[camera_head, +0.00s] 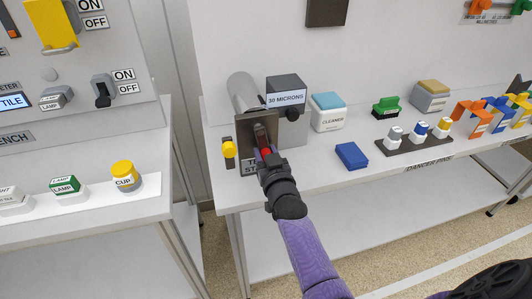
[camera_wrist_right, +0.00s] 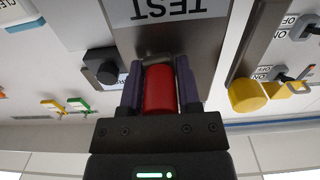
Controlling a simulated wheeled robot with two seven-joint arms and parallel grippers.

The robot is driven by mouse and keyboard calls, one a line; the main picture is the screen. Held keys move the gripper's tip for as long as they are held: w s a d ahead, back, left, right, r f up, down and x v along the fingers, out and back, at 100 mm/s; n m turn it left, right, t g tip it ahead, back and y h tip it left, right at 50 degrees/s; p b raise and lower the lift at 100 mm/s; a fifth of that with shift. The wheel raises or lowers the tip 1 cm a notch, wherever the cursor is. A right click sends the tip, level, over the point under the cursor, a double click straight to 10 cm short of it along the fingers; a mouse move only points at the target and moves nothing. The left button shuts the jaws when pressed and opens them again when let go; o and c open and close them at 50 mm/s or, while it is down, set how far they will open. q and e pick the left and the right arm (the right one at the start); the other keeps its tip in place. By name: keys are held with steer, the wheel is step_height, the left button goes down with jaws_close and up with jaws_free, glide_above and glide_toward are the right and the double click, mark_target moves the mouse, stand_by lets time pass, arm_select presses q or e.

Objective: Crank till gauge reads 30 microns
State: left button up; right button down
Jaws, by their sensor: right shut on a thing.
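A dark grey box (camera_head: 286,88) stands near the left end of the bench in the head view, and its white plate (camera_head: 286,99) reads "30 MICRONS". Beside it is a pale cylinder (camera_head: 242,91) behind a dark metal plate (camera_head: 257,127). The red crank handle (camera_head: 265,153) sticks out in front of the plate; it also shows in the right wrist view (camera_wrist_right: 160,88). My right gripper (camera_head: 268,163) is shut on the red handle, with one finger on each side. A plate lettered "TEST" appears upside down in the wrist view (camera_wrist_right: 168,12). My left gripper is in neither view.
A yellow knob (camera_head: 229,149) sits left of the crank. A black knob (camera_head: 292,115) is on the box's side. A cleaner box (camera_head: 327,112) and a blue block (camera_head: 351,155) lie to the right. A second bench (camera_head: 85,215) stands left across a gap.

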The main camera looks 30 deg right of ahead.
steer(key=shift+d+r, duration=0.1)
steer(key=shift+r, duration=0.05)
steer(key=shift+c, duration=1.8)
jaws_free()
steer(key=shift+d, duration=0.1)
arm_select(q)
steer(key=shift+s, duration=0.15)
arm_select(e)
steer(key=shift+s, duration=0.35)
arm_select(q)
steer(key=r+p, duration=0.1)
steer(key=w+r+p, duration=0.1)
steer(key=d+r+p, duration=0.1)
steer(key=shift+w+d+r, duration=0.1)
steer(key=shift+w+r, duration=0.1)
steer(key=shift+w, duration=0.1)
arm_select(e)
steer(key=v, duration=0.9)
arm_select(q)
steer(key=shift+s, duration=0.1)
arm_select(e)
steer(key=shift+s, duration=0.15)
